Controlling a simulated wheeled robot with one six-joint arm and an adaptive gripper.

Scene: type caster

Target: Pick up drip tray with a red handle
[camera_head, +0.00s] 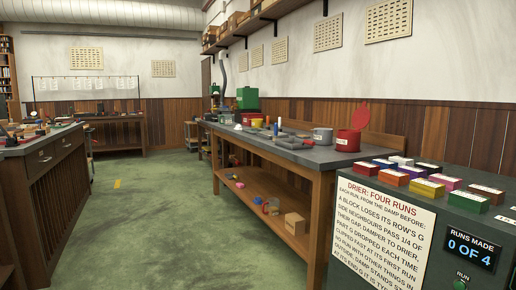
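I cannot make out a drip tray with a red handle in this view. On the long workbench (250,137) at the right stand a red pot (347,140) with a tall red flat piece (360,115) behind or in it, and a grey pot (322,135). Several small items in red, blue, white and yellow lie farther back on the bench, too small to name. My gripper is not in view.
A drier cabinet (455,245) with a sign (380,235) and several coloured blocks on top fills the near right. A cardboard box (295,223) sits on the bench's lower shelf. A dark wooden cabinet (45,190) stands left.

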